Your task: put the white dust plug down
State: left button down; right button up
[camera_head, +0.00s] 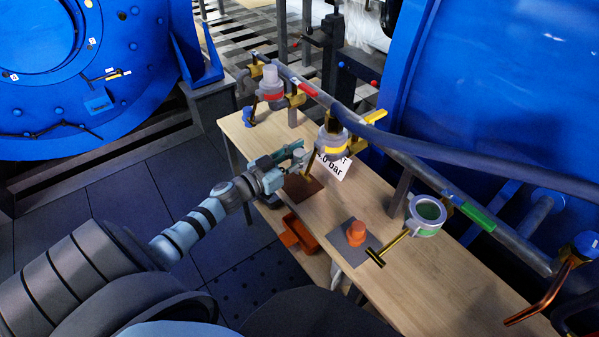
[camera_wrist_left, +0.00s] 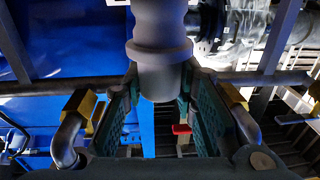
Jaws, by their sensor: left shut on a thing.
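My left gripper (camera_head: 290,160) is shut on the white dust plug (camera_head: 299,153), above the wooden bench. In the left wrist view the plug (camera_wrist_left: 160,50) looks like a grey stepped cylinder, its lower end between the two finger pads of the gripper (camera_wrist_left: 160,100). In the head view the plug is small and partly hidden by the fingers. A dark brown mat (camera_head: 306,191) lies on the bench below and close to the gripper. My right gripper is not in view.
An orange plug (camera_head: 357,230) stands on a grey mat (camera_head: 343,241). A long grey pipe (camera_head: 385,158) with valves runs over the bench (camera_head: 437,292). A white sign (camera_head: 338,169) hangs near my gripper. An orange bin (camera_head: 291,236) sits below. Bare bench lies front right.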

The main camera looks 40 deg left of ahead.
pick_arm(q)
notch_tip(320, 180, down, 5)
jog(key=shift+a+f+b, duration=0.1)
jog(key=shift+b, duration=1)
jog(key=shift+f, duration=0.15)
jog(key=c, duration=1.3)
grip_release()
jog(key=shift+s, duration=0.1)
